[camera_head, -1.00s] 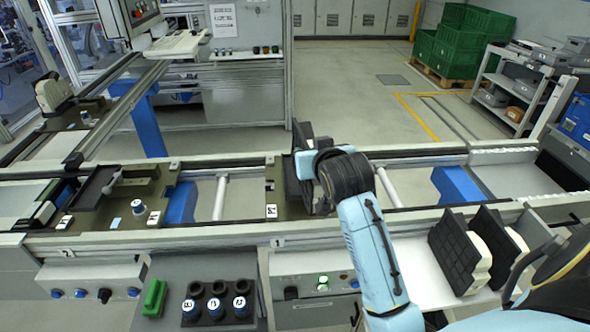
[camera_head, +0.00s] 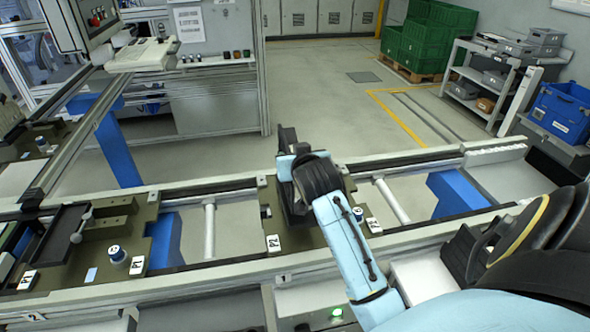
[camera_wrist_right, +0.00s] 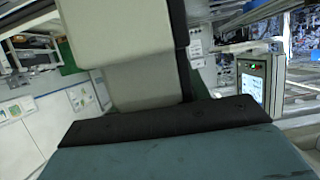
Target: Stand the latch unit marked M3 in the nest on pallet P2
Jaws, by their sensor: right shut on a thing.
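My right gripper (camera_head: 290,205) is over pallet P2 (camera_head: 272,258), in the middle of the line. It is shut on a latch unit. The unit's pale grey body (camera_wrist_right: 135,65) and black plate (camera_wrist_right: 180,45) fill the middle of the right wrist view, behind a dark finger pad (camera_wrist_right: 165,120). In the head view my arm and wrist hide most of the unit and the nest. I cannot tell whether the unit touches the pallet. No M3 mark is readable. My left gripper is out of view.
Pallet P1 (camera_head: 105,275) stands to the left, with a dark tray and a small round part (camera_head: 117,254). Another black-plated unit (camera_head: 462,250) is at the right, partly behind my arm. An open gap with a roller (camera_head: 210,232) lies between the pallets.

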